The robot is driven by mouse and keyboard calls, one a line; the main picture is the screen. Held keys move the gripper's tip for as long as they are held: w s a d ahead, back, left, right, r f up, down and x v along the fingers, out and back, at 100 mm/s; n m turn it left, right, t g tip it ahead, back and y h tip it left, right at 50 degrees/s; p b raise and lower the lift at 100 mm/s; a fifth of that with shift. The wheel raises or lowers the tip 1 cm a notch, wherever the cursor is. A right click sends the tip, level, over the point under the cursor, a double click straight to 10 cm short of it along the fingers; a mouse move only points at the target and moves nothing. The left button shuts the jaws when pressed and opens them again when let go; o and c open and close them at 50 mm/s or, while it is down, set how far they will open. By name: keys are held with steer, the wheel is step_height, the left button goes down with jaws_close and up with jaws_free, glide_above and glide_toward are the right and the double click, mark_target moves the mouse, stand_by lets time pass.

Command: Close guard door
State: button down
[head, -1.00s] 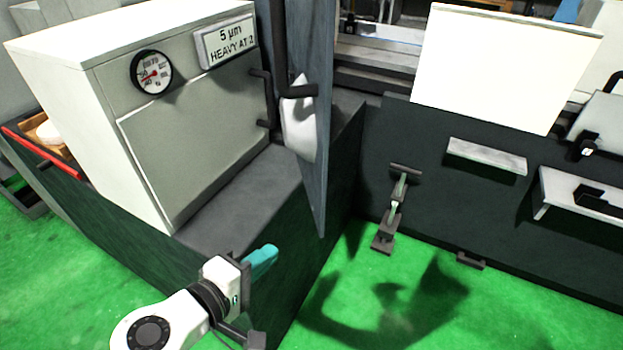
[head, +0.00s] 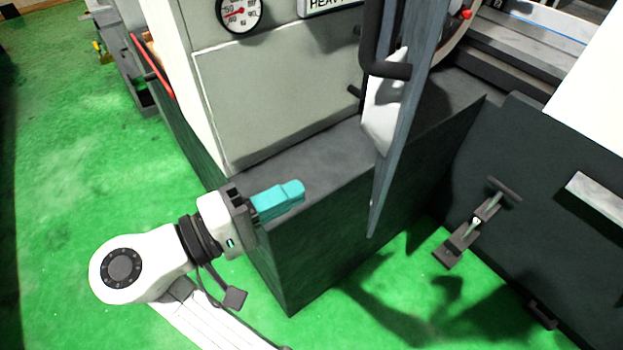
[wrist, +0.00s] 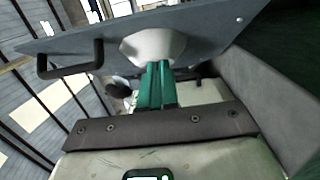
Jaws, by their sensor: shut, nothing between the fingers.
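The guard door is a blue-grey panel (head: 404,130) standing nearly edge-on in the head view, swung out from the machine. It has a dark bar handle (head: 388,69) and a pale patch (head: 384,115) on its left face. The door (wrist: 215,22) crosses the top of the wrist view, with its handle (wrist: 70,60) at the left. My gripper (head: 298,188) has teal fingers, shut and empty, left of the door and apart from it in the head view. In the wrist view my gripper (wrist: 157,75) points towards the pale patch; contact cannot be told.
The grey cabinet (head: 280,95) with a gauge (head: 239,12) stands behind my gripper. A dark base (head: 310,240) with a ledge lies below. A clamp-like fixture (head: 474,225) is at the right. Green floor (head: 80,180) is free at the left.

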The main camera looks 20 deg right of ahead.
steer(key=p, duration=0.3)
glide_toward(387, 166)
steer(key=w+d, duration=0.1)
steer(key=w, duration=0.2)
steer(key=d, duration=0.1)
steer(key=s+d, duration=0.1)
steer(key=d, duration=0.1)
steer(key=shift+s+d+r+p, duration=0.15)
steer(key=shift+d+r+p, duration=0.1)
steer(key=shift+p, duration=0.1)
steer(key=shift+s+d, duration=0.3)
steer(key=shift+d, duration=0.2)
steer(key=shift+d, duration=0.1)
